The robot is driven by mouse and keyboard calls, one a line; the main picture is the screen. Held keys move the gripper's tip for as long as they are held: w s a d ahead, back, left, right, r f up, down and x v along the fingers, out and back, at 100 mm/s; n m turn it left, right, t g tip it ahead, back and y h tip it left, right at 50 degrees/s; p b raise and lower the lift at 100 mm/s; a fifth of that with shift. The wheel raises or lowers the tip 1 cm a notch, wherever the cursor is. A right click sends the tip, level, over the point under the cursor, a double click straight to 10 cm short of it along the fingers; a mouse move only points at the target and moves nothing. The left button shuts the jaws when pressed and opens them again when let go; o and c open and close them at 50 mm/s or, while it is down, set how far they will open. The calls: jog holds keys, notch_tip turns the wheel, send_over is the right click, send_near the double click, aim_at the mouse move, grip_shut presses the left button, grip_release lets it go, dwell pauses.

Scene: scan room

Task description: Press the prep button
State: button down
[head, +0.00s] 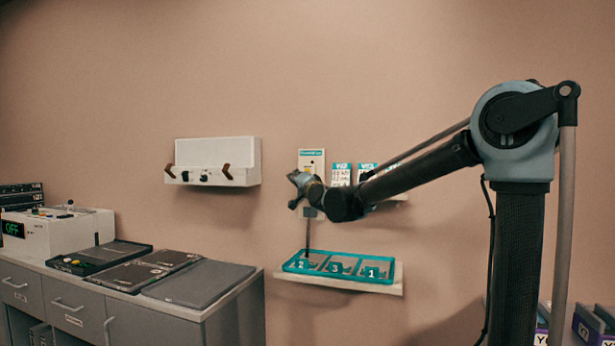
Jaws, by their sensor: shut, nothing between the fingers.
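A pale wall panel (312,160) with a teal label strip at its top is mounted on the back wall, near the middle of the head view. The label is too small to read, and I cannot make out which part of the panel is the prep button. My gripper (297,189) is in front of the lower part of this panel and hides some of it. It is shut and empty. I cannot tell whether it touches the panel.
A shelf below carries a teal tray (347,279) with numbered compartments. Teal-topped cards (342,174) hang right of the panel. A white wall unit (216,163) is to the left. A grey cabinet (70,308) with dark flat panels and a white console (62,231) reading OFF stands at left.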

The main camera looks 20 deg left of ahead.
jog(key=shift+w, duration=0.15)
jog(key=w, duration=0.8)
jog(key=shift+w+d, duration=0.25)
jog(key=shift+d, duration=0.1)
jog(key=shift+w+r, duration=0.1)
jog(key=shift+w, duration=0.65)
dwell(2.1)
jog(key=shift+s, duration=0.9)
jog(key=shift+s, duration=0.1)
jog(key=s, duration=0.4)
jog(key=shift+s+a, duration=0.25)
jog(key=shift+s, duration=0.15)
dwell(0.6)
